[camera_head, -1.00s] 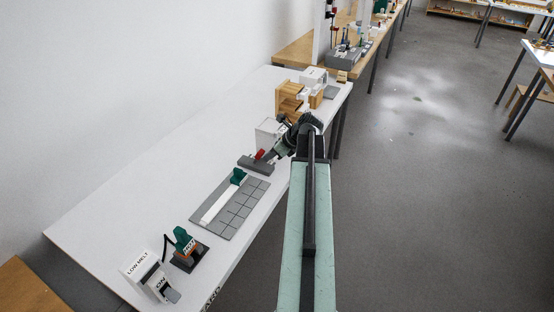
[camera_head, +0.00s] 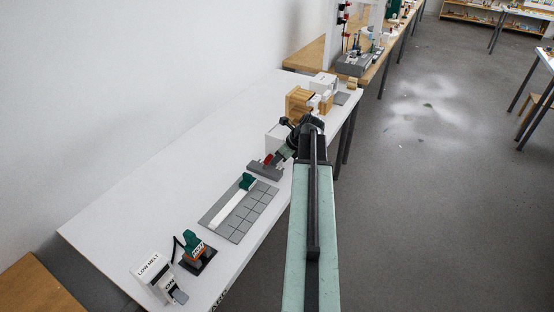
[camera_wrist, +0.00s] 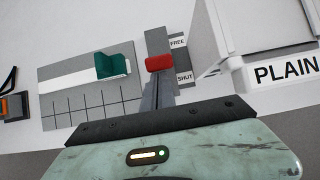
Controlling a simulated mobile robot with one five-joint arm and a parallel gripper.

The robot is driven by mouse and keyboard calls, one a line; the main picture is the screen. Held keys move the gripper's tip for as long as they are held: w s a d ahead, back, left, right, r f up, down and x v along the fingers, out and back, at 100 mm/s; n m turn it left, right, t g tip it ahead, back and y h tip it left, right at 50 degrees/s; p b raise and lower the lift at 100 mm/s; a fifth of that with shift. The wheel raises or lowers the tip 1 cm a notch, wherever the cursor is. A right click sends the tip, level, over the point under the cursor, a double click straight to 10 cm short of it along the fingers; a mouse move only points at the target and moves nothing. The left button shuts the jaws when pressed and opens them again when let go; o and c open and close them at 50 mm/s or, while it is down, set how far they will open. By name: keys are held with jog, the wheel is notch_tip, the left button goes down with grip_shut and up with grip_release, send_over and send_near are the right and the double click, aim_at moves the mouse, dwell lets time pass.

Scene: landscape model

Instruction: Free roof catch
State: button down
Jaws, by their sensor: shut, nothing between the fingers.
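A red catch piece (camera_wrist: 160,63) sits on a narrow grey base marked FREE (camera_wrist: 177,42) and SHUT (camera_wrist: 185,77). In the wrist view it lies roughly between the two labels; I cannot tell its setting. The head view shows it small and red (camera_head: 268,158) on the grey base (camera_head: 262,170). My gripper (camera_wrist: 163,90) is shut and empty, its dark fingers pointing at the red piece from just below it in the wrist view. I cannot tell whether they touch. A white box marked PLAIN (camera_wrist: 240,35) stands right of the base; my arm partly hides it in the head view.
A grey tiled plate (camera_head: 235,219) with a white strip and a green block (camera_head: 247,181) lies nearby. A green and orange tool (camera_head: 196,250) and a LOW MELT box (camera_head: 151,268) stand at the near end. Wooden blocks (camera_head: 299,103) stand at the far end. The wall side is clear.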

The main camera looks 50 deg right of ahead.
jog(key=w+r+g+p, duration=0.1)
jog(key=p, duration=0.1)
jog(key=w+r+g+p, duration=0.1)
jog(key=shift+w+a+g+h+p, duration=0.1)
jog(key=shift+a+g+h+p, duration=0.05)
jog(key=shift+g+h+p, duration=0.2)
jog(key=shift+w+a+r+g+h+p, duration=0.1)
jog(key=shift+w+g+h+p, duration=0.05)
jog(key=shift+w+g+p, duration=0.35)
jog(key=shift+w+a+g+h+p, duration=0.1)
jog(key=shift+w+g+p, duration=0.2)
jog(key=shift+w+g, duration=0.25)
jog(key=shift+w+a+g, duration=0.25)
jog(key=shift+w+g, duration=0.1)
jog(key=shift+g, duration=0.35)
jog(key=shift+r+p, duration=0.8)
jog(key=shift+p, duration=0.1)
